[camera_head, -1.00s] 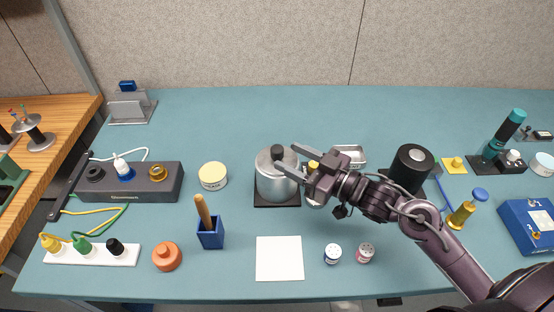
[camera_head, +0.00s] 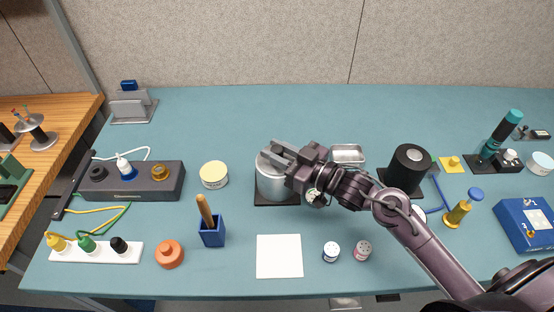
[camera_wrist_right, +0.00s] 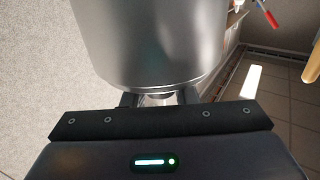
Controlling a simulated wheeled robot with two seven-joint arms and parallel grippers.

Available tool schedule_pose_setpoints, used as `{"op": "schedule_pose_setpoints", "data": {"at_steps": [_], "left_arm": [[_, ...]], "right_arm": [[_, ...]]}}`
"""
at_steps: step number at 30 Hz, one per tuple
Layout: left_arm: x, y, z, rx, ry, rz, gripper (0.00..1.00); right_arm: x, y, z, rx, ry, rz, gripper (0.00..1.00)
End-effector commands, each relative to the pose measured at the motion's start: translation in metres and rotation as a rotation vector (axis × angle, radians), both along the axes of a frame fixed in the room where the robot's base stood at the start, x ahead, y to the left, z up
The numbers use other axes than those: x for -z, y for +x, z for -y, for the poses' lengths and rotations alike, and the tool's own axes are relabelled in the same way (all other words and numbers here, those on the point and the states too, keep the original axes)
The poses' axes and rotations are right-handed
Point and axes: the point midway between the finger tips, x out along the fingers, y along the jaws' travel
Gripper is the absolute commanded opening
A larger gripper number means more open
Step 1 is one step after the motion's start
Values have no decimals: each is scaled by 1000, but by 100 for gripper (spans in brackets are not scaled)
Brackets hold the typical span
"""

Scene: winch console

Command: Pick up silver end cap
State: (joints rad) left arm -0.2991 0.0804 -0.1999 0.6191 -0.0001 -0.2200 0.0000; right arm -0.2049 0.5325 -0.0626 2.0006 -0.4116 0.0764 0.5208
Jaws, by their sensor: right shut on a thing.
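The silver end cap (camera_head: 269,183) is a shiny metal cylinder standing upright on a dark square base (camera_head: 262,200), left of the middle of the bench. My right gripper (camera_head: 279,152) is over its top and shut on its small black knob, which the fingers hide in the head view. In the right wrist view, the silver end cap (camera_wrist_right: 150,45) fills the upper middle, just beyond the fingers (camera_wrist_right: 158,97). The head view shows no clear gap between cap and base. My left gripper is not in view.
A blue pen holder (camera_head: 212,234) and a cream round tin (camera_head: 214,175) stand to the left. A white square (camera_head: 279,256) lies in front. A metal tray (camera_head: 347,153) and a black cylinder (camera_head: 406,168) stand to the right. The bench behind is clear.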

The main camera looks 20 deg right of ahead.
Motion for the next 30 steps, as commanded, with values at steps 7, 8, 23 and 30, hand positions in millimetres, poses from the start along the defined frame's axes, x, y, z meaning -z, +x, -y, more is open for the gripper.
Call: {"op": "schedule_pose_setpoints", "data": {"at_steps": [7, 8, 23, 30], "left_arm": [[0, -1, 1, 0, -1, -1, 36], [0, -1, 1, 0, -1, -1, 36], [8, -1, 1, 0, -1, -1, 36], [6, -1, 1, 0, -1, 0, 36]], "right_arm": [[-2, 0, 0, 0, 1, 3, 8], [-3, 0, 0, 0, 0, 4, 8], [-96, 0, 0, 0, -5, 14, 8], [-162, 0, 0, -1, -2, 10, 8]]}}
